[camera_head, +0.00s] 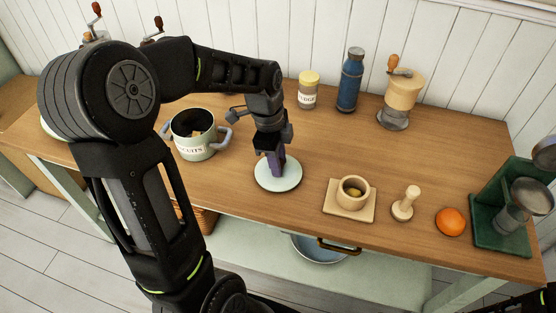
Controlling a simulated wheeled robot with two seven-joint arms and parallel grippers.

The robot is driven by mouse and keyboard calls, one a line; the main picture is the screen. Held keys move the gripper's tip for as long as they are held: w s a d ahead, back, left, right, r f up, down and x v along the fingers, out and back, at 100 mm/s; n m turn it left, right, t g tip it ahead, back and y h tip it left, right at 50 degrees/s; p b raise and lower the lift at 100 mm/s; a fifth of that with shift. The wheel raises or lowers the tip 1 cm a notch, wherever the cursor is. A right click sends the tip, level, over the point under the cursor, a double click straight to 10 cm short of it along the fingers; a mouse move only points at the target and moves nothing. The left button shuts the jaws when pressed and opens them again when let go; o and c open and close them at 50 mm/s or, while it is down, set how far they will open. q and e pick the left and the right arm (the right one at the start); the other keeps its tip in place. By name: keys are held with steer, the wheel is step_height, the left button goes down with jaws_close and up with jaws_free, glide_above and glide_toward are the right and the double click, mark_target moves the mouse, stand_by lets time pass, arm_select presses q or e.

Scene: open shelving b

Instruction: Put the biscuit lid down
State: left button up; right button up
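The biscuit lid (290,182) is a pale round disc, level, at the middle of the wooden worktop, on it or just above it; I cannot tell which. My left gripper (276,170) points straight down over the lid's centre. Its fingers are close together at the middle of the lid and hide any knob there. The biscuit pot (196,153) is cream with grey handles and stands uncovered to the left of the lid, its inside showing. My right gripper is not in view; only a dark bit of my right arm shows at the bottom right corner.
To the right are a square board (335,210) with a wooden cup (352,194), a wooden pestle (404,206), an orange (450,222) and a green rack (487,236). A yellow-topped jar (307,95), blue bottle (350,85) and grinder (401,95) stand behind.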

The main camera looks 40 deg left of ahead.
arm_select(q)
steer(key=o, duration=0.4)
steer(key=shift+r, duration=0.1)
steer(key=r, duration=0.4)
steer(key=a+r, duration=0.1)
steer(key=r, duration=0.7)
steer(key=shift+s+a, duration=0.3)
stand_by(0.3)
